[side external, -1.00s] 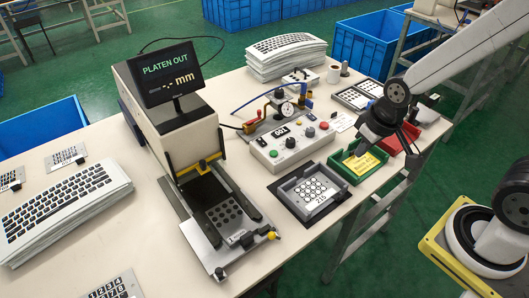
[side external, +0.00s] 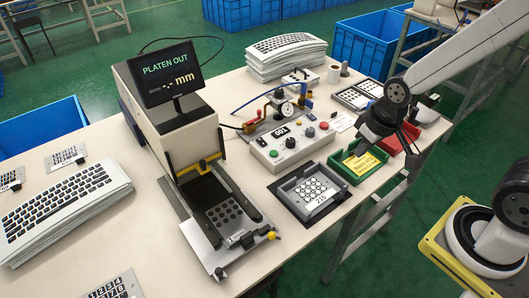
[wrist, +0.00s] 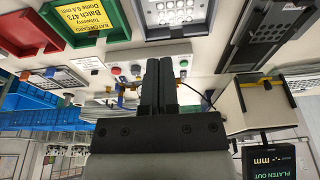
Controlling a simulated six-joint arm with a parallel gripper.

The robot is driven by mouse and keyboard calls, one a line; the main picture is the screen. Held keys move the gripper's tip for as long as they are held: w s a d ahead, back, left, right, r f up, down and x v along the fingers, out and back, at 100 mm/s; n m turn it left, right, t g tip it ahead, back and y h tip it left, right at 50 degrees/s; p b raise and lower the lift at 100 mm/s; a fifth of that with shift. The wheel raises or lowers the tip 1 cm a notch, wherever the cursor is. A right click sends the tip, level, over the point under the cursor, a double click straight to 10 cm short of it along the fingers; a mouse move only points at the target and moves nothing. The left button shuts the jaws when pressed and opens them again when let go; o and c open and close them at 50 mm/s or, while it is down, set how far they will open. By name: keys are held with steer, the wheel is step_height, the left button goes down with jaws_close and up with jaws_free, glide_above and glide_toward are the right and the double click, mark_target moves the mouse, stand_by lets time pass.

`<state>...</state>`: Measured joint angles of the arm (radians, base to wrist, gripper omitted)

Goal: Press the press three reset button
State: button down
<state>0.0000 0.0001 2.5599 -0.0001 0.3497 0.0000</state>
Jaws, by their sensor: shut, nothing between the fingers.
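The grey control box (side external: 290,142) stands on the bench right of the press, with a small display, a black knob and several coloured buttons, including red (side external: 310,132), green (side external: 291,143) and yellow. I cannot read which button is the reset. The press (side external: 180,130) has a screen (side external: 165,72) reading "PLATEN OUT" and "-.-- mm"; its perforated platen sits out in front. My gripper (side external: 363,147) is over the green bin, right of the box and apart from it. In the wrist view its dark fingers (wrist: 160,80) are together and empty, hiding part of the box (wrist: 120,80).
A gauge (side external: 286,108) with hoses stands behind the box. Stacked keypad sheets (side external: 286,50) are at the back.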

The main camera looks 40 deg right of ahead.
steer(key=shift+w, duration=0.1)
steer(key=w+d+f+t, duration=0.2)
steer(key=w+d, duration=0.3)
steer(key=w, duration=0.6)
steer(key=w+d+f+t, duration=0.2)
steer(key=w+d+t, duration=0.2)
steer(key=w, duration=0.6)
steer(key=shift+w+d+f+t, duration=0.35)
steer(key=shift+d+t, duration=0.05)
steer(key=shift+d, duration=0.45)
steer(key=shift+w+f, duration=0.1)
glide_above(299, 122)
steer(key=s, duration=0.2)
steer(key=shift+w+a+f, duration=0.1)
steer(key=shift+f, duration=3.2)
step_height(299, 122, down, 3)
steer(key=shift+w+r, duration=0.15)
steer(key=shift+r, duration=0.05)
steer(key=shift+f, duration=0.75)
